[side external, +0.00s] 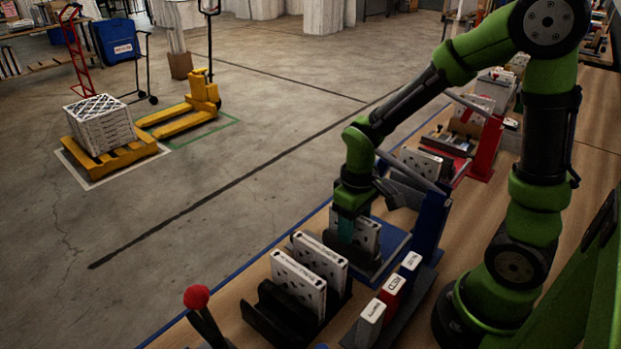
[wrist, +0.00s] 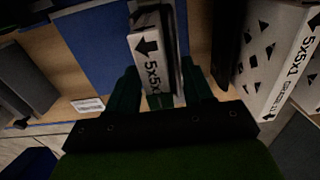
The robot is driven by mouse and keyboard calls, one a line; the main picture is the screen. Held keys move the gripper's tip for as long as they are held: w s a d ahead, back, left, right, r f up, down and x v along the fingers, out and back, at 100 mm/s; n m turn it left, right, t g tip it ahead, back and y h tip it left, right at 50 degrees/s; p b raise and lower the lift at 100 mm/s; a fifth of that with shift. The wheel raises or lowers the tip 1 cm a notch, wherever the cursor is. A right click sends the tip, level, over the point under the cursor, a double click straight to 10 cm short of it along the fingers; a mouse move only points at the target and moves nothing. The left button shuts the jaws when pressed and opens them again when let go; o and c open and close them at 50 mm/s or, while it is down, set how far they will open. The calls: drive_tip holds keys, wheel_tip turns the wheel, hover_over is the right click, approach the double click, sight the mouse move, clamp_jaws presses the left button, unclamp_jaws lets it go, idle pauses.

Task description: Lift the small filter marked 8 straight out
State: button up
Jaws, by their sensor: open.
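In the wrist view, a white boxed filter (wrist: 141,28) with a black arrow and "5x5x1" on its edge lies between the fingers of my open gripper (wrist: 161,90). I cannot see clear contact on either side. In the side view, my gripper (side external: 346,229) points down at a white filter (side external: 366,235) standing in a dark holder beside a blue board. I cannot read an 8 on any filter. Two more white filters (side external: 298,284) (side external: 320,258) stand upright in a nearer black rack (side external: 268,318).
A large white filter (wrist: 272,50) marked "5x5x1" stands right of my gripper in the wrist view. Small boxes, white (side external: 371,312) and red-and-white (side external: 392,288), stand near the rack. A blue frame (side external: 431,225) rises close behind my gripper. A red-knobbed lever (side external: 197,297) is in front.

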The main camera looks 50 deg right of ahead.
clamp_jaws()
idle(0.3)
